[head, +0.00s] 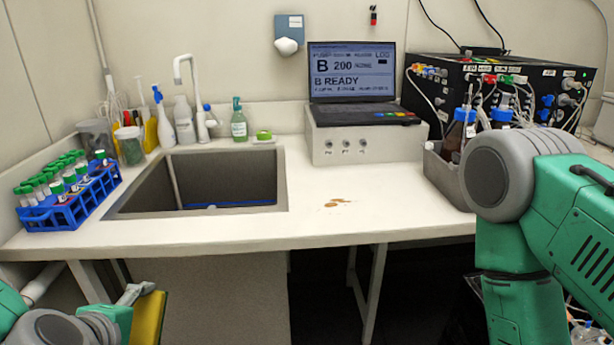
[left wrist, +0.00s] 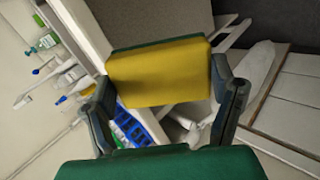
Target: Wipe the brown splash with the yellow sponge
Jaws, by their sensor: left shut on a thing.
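The brown splash (head: 337,203) is a small irregular stain on the white worktop, right of the sink and in front of the laptop box. The yellow sponge (head: 149,318) has a green layer and is below the counter's front edge at the lower left of the head view. It fills the middle of the left wrist view (left wrist: 160,72). My left gripper (left wrist: 165,105) is shut on the sponge, with one finger on each side of it. The sponge is well apart from the splash. My right arm shows at the right of the head view, but its gripper is out of view.
A sink (head: 200,180) lies left of the splash. A blue rack (head: 75,203) of green-capped tubes stands at the far left. A laptop (head: 352,80) sits on a white box (head: 365,143). A grey bin (head: 440,172) with bottles stands right. The worktop around the splash is clear.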

